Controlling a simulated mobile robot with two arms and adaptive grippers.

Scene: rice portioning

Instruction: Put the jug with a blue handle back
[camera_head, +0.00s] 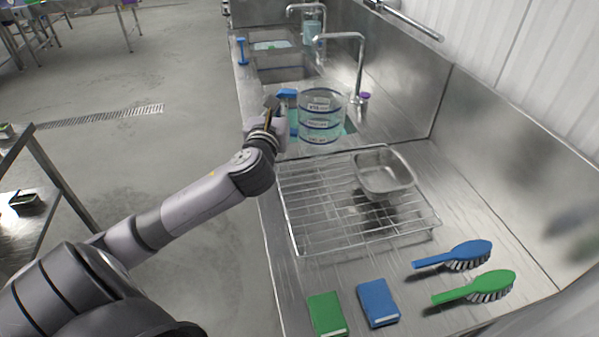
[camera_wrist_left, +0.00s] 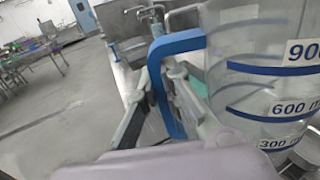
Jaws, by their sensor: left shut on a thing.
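The clear jug (camera_head: 320,112) has blue measuring bands and a blue handle (camera_head: 287,94). It is upright over the sink basin beyond the wire rack in the head view. My left gripper (camera_head: 274,104) is at its left side, shut on the blue handle. In the left wrist view the jug (camera_wrist_left: 265,75) fills the right side, with labels such as 600 and 300. Its blue handle (camera_wrist_left: 158,85) passes between the fingers of my left gripper (camera_wrist_left: 155,95). The head view does not clearly show whether the jug's base touches anything. My right gripper is not in view.
A wire rack (camera_head: 290,209) holds a metal pan (camera_head: 384,172) nearer on the steel counter. Blue (camera_head: 377,302) and green (camera_head: 327,314) sponges and blue (camera_head: 467,254) and green (camera_head: 492,284) brushes lie in front. Taps (camera_head: 361,70) stand behind the sinks.

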